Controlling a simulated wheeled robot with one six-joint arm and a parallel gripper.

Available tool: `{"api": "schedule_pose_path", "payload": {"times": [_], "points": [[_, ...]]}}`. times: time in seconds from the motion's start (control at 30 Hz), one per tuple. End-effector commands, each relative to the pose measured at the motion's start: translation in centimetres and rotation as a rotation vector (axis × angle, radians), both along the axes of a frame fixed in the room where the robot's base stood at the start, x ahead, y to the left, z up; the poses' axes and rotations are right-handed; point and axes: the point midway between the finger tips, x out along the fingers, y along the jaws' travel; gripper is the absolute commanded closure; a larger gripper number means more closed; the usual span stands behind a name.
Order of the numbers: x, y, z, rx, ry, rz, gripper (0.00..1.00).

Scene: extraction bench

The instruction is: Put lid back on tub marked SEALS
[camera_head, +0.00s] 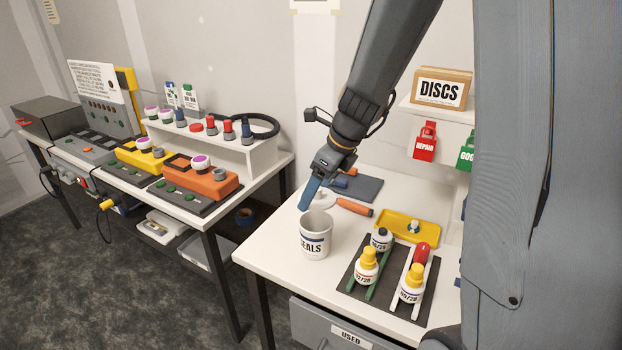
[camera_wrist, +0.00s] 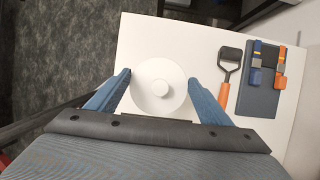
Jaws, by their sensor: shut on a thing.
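The white tub marked SEALS (camera_head: 315,243) stands upright and open-topped near the left edge of the right-hand bench. The round white lid (camera_wrist: 172,99) with a central knob lies knob-up between my blue fingers in the wrist view. My gripper (camera_wrist: 160,88) is shut on the lid, with a finger at each side of its rim. In the head view my gripper (camera_head: 308,203) is just behind the tub, with part of the lid (camera_head: 326,202) showing beside the finger. I cannot tell if the lid is clear of the bench. The tub is not visible in the wrist view.
An orange-handled tool (camera_head: 354,207) and a dark mat (camera_head: 366,188) lie right of the lid. A yellow tray (camera_head: 398,228) and a rack of bottles (camera_head: 368,266) stand right of the tub. Bare bench (camera_head: 270,252) shows left of the tub.

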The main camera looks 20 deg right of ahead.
Motion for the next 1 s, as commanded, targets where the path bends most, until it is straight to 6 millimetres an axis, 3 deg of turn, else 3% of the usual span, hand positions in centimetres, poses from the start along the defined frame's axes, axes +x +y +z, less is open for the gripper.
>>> {"api": "schedule_pose_path", "payload": {"times": [1.0], "points": [[0.0,0.0,-5.7,0.001,0.001,-0.001,0.48]]}}
